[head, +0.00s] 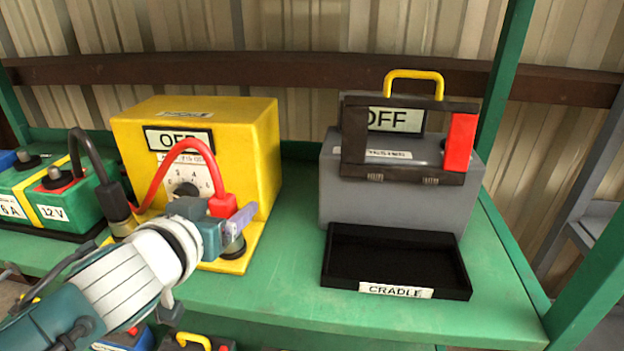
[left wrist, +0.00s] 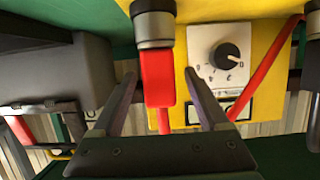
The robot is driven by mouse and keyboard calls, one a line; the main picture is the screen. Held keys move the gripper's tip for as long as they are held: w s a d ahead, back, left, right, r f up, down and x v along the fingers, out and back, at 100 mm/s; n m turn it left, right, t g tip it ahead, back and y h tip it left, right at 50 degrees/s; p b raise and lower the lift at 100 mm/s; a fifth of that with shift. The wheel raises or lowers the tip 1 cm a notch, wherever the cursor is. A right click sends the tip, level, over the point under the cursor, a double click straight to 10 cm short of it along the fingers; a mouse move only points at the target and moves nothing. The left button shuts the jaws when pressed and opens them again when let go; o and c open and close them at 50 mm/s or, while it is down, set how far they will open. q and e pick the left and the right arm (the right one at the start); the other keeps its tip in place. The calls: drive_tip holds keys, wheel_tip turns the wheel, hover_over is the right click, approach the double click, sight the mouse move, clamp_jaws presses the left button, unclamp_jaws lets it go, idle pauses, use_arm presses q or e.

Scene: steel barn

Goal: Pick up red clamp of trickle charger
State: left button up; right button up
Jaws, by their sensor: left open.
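A yellow charger box (head: 248,140) with an OFF display and a dial stands on the green shelf. A red cable arches from its left side to a red clamp (head: 222,204) upright at its front right, on a dark, silver-ringed post. My left gripper (head: 226,216) is open at this clamp and partly covers it. In the left wrist view the red clamp (left wrist: 158,80) lies between the two spread fingers, with gaps on both sides. A black clamp (head: 118,206) on a black cable stands at the charger's left front. My right gripper is not in view.
A grey box (head: 335,195) with a yellow handle, an OFF display and a black-and-red frame stands to the right. A black tray labelled CRADLE (head: 464,268) is in front of it. A green battery (head: 95,195) is at left. Green posts (head: 585,285) bound the shelf.

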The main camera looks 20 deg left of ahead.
use_arm(q)
drive_tip(key=shift+c, duration=0.2)
clamp_jaws()
idle(0.4)
